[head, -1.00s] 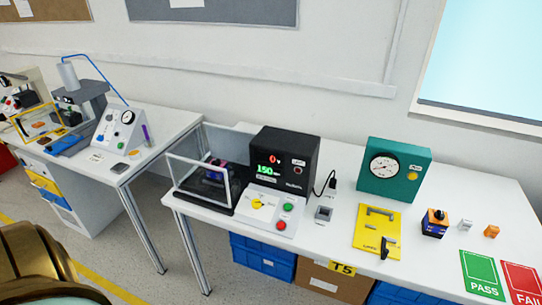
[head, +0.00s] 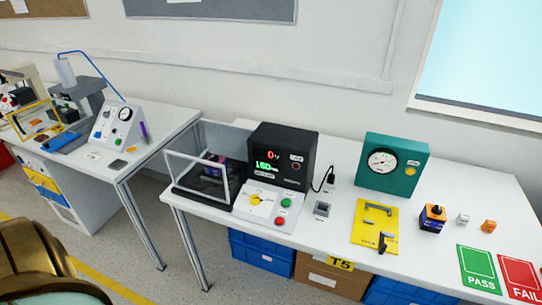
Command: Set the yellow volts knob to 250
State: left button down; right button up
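The yellow volts knob (head: 255,199) sits on a white sloped control panel (head: 268,212) in front of a black tester box (head: 283,155) on the right-hand bench. The knob is too small for me to read its setting. The black box's display shows a red 0 above a green number that looks like 150 or 160. A green button (head: 285,202) and a red button (head: 279,218) sit to the right of the knob. Neither of my grippers is in view.
A clear-walled enclosure (head: 202,182) holding a dark part stands left of the panel. A teal gauge box (head: 392,163), a yellow plate with handles (head: 374,224), an orange-and-dark block (head: 432,218) and PASS (head: 481,271) and FAIL (head: 519,277) mats lie to the right.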

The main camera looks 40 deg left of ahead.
aim_at(255, 199)
jog(key=u, duration=1.25)
